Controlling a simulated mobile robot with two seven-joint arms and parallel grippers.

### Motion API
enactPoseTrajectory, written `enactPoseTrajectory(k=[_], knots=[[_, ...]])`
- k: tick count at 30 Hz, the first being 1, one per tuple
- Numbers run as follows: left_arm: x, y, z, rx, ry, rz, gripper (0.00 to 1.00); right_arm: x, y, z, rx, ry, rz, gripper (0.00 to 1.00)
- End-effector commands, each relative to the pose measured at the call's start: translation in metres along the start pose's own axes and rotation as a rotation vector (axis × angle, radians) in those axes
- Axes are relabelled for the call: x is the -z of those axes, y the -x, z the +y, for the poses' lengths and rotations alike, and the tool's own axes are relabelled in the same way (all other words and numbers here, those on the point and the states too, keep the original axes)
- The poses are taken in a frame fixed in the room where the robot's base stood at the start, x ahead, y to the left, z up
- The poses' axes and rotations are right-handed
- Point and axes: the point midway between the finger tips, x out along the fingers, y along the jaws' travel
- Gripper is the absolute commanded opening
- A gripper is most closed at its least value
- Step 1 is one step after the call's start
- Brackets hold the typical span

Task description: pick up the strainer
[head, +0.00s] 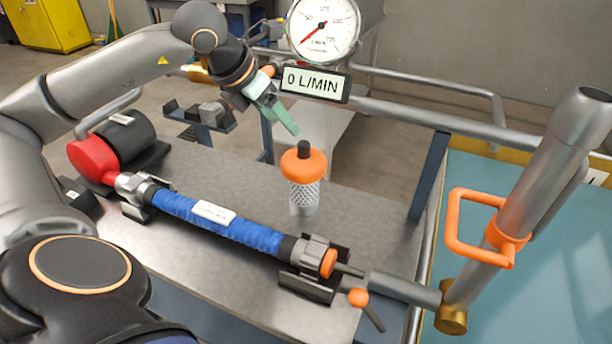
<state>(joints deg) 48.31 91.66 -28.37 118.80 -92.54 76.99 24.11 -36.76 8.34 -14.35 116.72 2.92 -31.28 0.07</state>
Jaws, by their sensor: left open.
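The strainer (304,195) stands upright on the grey metal bench top. It has a perforated metal body, an orange collar (304,163) and a dark knob on top. My left gripper (288,122) is above the strainer and a little to its left, with pale green fingers pointing down and to the right. It is open and does not touch the strainer; nothing shows between its fingers. My right gripper is not in view.
A blue hose (216,221) lies across the bench in front of the strainer. A flow gauge (323,28) with a "0 L/MIN" sign (315,84) stands behind. A steel pipe with an orange handle (455,236) rises at right. A red-and-black cylinder (94,159) sits at left.

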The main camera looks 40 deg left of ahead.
Motion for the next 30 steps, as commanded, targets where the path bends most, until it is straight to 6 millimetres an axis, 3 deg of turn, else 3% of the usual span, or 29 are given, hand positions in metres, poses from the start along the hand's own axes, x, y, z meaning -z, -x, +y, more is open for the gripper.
enactPoseTrajectory(k=[3,10,18,27,30], knots=[[0.0,-0.018,-0.001,0.003,0.0,0.001,0.68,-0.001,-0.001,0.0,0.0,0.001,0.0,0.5],[0.0,-0.036,-0.003,0.005,-0.001,0.002,0.68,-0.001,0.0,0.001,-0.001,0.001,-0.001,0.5],[-0.001,-0.074,-0.007,0.005,0.001,0.0,0.68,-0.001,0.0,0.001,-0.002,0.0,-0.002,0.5],[-0.001,-0.079,-0.007,0.003,-0.001,0.0,0.68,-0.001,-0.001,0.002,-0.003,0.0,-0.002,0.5],[-0.001,-0.079,-0.007,0.003,-0.001,0.0,0.58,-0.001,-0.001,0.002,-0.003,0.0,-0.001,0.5]])
